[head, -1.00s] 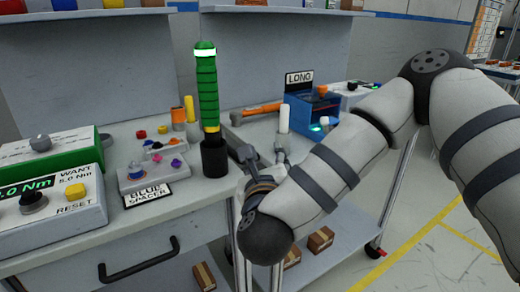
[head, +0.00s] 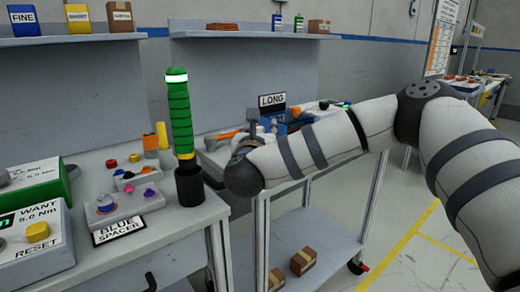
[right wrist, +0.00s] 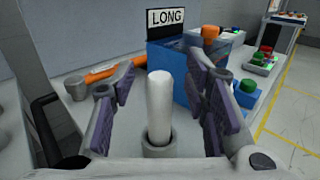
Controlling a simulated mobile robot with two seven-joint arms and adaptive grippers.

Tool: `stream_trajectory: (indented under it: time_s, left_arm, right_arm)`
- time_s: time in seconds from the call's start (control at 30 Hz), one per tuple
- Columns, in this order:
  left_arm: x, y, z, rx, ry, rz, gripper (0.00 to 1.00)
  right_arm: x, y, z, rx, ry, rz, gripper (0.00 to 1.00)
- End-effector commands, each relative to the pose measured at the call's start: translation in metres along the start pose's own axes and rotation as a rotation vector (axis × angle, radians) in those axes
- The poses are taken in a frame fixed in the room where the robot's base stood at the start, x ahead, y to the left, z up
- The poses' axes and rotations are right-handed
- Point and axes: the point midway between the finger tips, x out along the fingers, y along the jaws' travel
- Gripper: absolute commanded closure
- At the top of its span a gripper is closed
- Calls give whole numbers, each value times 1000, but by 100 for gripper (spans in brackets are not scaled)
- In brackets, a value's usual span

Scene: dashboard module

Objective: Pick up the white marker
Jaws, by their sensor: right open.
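The white marker (right wrist: 159,105) stands upright in a small grey round holder (right wrist: 159,148) in the right wrist view. My right gripper (right wrist: 162,78) is open, with one purple-padded finger on each side of the marker. A gap shows between the marker and both fingers. In the head view my right gripper (head: 262,128) is mostly hidden behind my own wrist, and the marker cannot be made out clearly there. My left gripper is not in view.
A blue box (right wrist: 176,75) with a LONG sign (right wrist: 167,18) stands behind the marker. An orange-handled hammer (right wrist: 100,73) lies to the left. A green tool (head: 180,118) stands upright in a black holder on the left bench. Aisle floor lies to the right.

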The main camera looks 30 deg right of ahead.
Motion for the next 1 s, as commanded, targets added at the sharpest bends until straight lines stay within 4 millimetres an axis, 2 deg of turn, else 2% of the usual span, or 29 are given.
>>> stream_trajectory:
  time_s: [0.07, 0.1, 0.27, 0.57, 0.63, 0.9, 1.0]
  left_arm:
    - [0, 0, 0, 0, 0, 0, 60]
    - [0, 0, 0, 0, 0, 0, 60]
    - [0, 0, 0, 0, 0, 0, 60]
    - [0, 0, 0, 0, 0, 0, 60]
    - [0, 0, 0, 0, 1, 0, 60]
    - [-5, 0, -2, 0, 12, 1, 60]
    - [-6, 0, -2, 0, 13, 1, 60]
  right_arm:
    - [0, 0, 0, 0, 0, 0, 58]
    - [0, 0, 0, 0, 0, 0, 63]
    - [-1, 0, 0, 0, 0, 1, 99]
    - [-1, 0, 0, 0, 0, 0, 100]
    - [-1, 0, 6, 2, -2, 0, 100]
    - [-1, 0, 72, 5, -4, 0, 100]
    - [-1, 0, 90, 3, -3, 0, 100]
